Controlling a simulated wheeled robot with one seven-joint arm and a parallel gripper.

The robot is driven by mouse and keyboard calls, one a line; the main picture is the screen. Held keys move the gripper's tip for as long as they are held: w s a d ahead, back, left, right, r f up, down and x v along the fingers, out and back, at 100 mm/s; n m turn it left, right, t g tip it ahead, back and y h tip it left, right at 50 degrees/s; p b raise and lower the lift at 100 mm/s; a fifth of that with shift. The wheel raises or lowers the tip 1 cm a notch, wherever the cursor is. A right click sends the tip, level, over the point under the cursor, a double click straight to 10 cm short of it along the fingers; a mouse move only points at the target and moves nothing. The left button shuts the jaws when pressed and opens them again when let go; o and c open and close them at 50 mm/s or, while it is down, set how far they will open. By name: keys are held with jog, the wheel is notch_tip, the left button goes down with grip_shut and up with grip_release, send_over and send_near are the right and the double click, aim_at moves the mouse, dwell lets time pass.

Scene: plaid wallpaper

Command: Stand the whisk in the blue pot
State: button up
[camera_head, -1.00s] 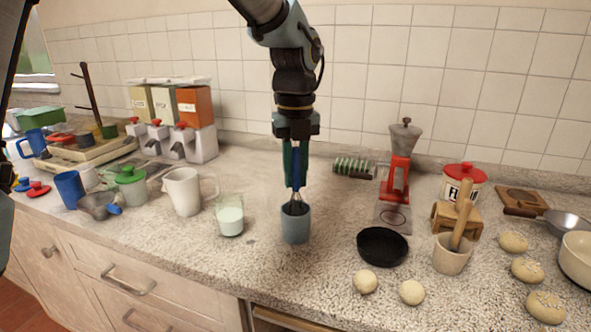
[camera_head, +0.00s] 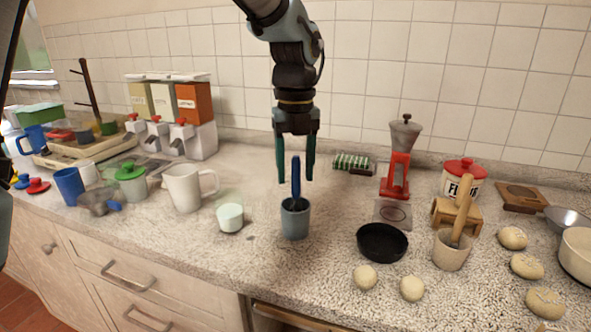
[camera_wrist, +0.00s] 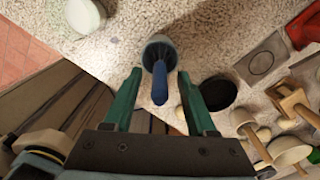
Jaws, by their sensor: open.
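The whisk (camera_head: 296,178) stands upright in the blue pot (camera_head: 295,222), its dark blue handle sticking up and its wire end hidden inside. My gripper (camera_head: 296,178) is open above the pot, with one teal finger on each side of the handle's upper part and a gap to both. In the wrist view the whisk handle (camera_wrist: 159,84) points toward me between the open fingers of my gripper (camera_wrist: 158,72), and the blue-grey pot (camera_wrist: 159,45) is beyond it.
A glass of milk (camera_head: 230,217) stands left of the pot, with a white pitcher (camera_head: 184,188) further left. A black bowl (camera_head: 382,242) is to the right, near two dough balls. A red grinder (camera_head: 397,172) stands behind it.

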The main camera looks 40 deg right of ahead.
notch_tip(320, 180, up, 10)
jog(key=shift+r+b, duration=0.25)
jog(key=shift+b, duration=0.4)
dwell(0.6)
jog(key=w+a+f+n, duration=0.5)
jog(key=w+a+n, duration=0.1)
jog(key=a+n, duration=0.35)
jog(key=w+a+f+n, duration=0.6)
jog(key=w+a+n, duration=0.1)
jog(key=a+n, duration=0.25)
jog(key=s+a+f+n, duration=0.2)
jog(key=a+f+n, duration=0.2)
jog(key=a+n, duration=0.6)
jog(key=s+a+f+n+t, duration=0.1)
jog(key=a+f+n, duration=0.4)
jog(key=a+n, duration=0.5)
jog(key=shift+s+a+t, duration=0.3)
jog(key=shift+s+a, duration=0.2)
jog(key=shift+a, duration=0.6)
